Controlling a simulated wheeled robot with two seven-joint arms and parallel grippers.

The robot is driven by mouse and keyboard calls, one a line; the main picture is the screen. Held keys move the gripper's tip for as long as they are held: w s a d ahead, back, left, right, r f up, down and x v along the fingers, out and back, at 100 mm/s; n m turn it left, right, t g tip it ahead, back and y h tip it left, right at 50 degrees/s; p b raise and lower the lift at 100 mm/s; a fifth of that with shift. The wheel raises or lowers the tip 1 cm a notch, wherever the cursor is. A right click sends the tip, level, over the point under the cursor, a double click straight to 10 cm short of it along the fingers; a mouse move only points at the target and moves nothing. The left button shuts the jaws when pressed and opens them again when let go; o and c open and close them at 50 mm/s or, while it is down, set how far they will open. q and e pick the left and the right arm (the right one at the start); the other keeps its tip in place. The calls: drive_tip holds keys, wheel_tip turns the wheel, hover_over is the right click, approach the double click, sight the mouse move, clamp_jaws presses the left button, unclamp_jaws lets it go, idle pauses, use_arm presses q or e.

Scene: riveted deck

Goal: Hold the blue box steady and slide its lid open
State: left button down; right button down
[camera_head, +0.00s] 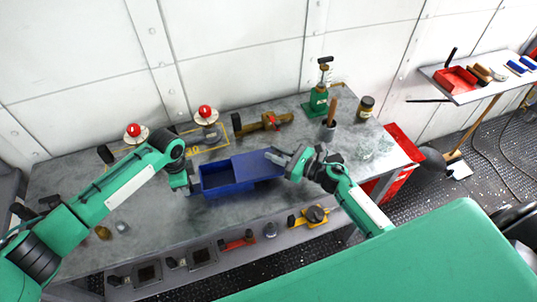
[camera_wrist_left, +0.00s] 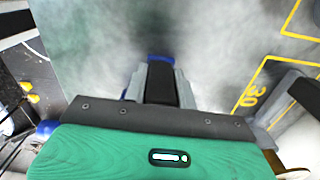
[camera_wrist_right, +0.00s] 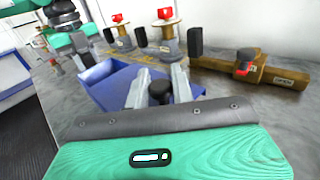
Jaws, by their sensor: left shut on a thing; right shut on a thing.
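The blue box (camera_head: 218,191) sits on the grey bench, its left part uncovered and its inside looking empty. Its blue lid (camera_head: 257,166) extends off to the right, partly open. In the right wrist view the open box (camera_wrist_right: 105,88) lies beyond the fingers. My left gripper (camera_head: 191,183) is shut on the left end of the box; only bits of blue show around its fingers (camera_wrist_left: 160,82) in the left wrist view. My right gripper (camera_head: 279,158) is shut at the lid's right end, with a dark knob (camera_wrist_right: 160,91) between its fingers (camera_wrist_right: 155,84).
Behind the box stand red-topped spools (camera_head: 206,116) and a brown valve piece (camera_head: 268,122). A green stand (camera_head: 318,101), a cup with a wooden handle (camera_head: 329,128) and a jar (camera_head: 365,107) are at the back right. A yellow tool (camera_head: 311,216) lies in front. Bare bench lies between.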

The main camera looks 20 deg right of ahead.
use_arm(q)
drive_tip(key=shift+a, duration=0.1)
use_arm(e)
drive_tip(key=c, duration=1.2)
unclamp_jaws()
drive_tip(key=shift+s, duration=0.1)
drive_tip(key=v, duration=1.2)
use_arm(q)
drive_tip(key=c, duration=1)
unclamp_jaws()
drive_tip(key=shift+c, duration=0.2)
